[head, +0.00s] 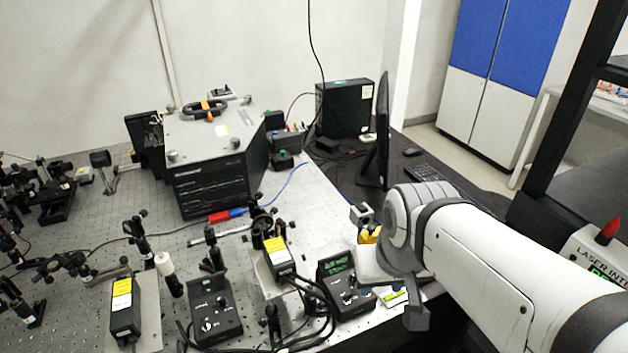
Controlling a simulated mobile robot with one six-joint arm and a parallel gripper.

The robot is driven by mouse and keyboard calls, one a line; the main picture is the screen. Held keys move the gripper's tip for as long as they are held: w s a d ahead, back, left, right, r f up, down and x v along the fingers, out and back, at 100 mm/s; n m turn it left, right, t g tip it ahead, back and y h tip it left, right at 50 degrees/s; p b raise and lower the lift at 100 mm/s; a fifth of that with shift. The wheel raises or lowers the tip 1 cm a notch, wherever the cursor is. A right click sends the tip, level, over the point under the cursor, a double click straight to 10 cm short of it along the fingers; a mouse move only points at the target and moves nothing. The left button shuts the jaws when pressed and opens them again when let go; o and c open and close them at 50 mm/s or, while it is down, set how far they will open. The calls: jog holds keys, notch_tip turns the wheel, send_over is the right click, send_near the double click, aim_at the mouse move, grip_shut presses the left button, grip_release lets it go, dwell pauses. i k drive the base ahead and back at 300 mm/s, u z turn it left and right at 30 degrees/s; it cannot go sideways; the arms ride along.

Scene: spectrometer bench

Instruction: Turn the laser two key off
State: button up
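Two black laser control boxes stand on the bench. The left control box (215,312) has a white knob and small switches on its face. The right control box (346,286) has a lit green display with controls below it. Which box is laser two cannot be read, and the key positions are too small to tell. The end of my arm, with my gripper (376,267), is just right of the right control box, by the bench's right edge. My wrist hides part of that area.
Black laser heads with yellow labels stand left (125,308) and centre (278,258). Black cables (318,305) loop beside the right control box. A large instrument (208,180) stands behind, a monitor (376,140) at the back right. Optics posts crowd the left.

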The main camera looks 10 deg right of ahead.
aim_at(347, 297)
jog(key=z, duration=0.95)
jog(key=k, duration=1.3)
jog(key=u, duration=0.8)
jog(key=i, duration=1)
jog(key=u, duration=0.05)
